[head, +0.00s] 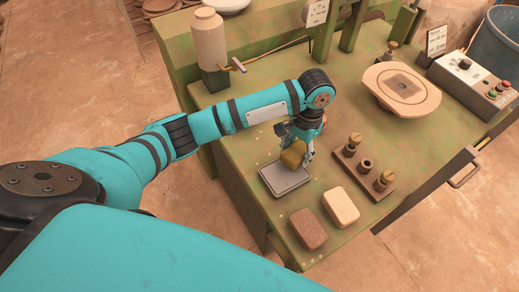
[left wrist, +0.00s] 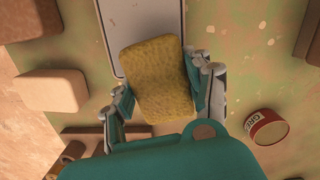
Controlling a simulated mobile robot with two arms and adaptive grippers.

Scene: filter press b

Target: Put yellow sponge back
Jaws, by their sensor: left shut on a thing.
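The yellow sponge (head: 293,154) is held between the fingers of my left gripper (head: 297,150), which points down over the green bench. In the left wrist view the sponge (left wrist: 155,80) fills the space between the two fingers of the gripper (left wrist: 160,88). The shallow grey tray (head: 287,184) lies just below and in front of the sponge. It also shows behind the sponge in the left wrist view (left wrist: 150,18). I cannot tell whether the sponge touches the tray. My right gripper is not in view.
A cream block (head: 341,206) and a brown block (head: 309,229) lie near the bench's front edge. A wooden rack with brass knobs (head: 363,167) stands right of the gripper. A round plate (head: 402,88) and control box (head: 470,80) are farther right. A red-labelled can (left wrist: 267,127) is near the gripper.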

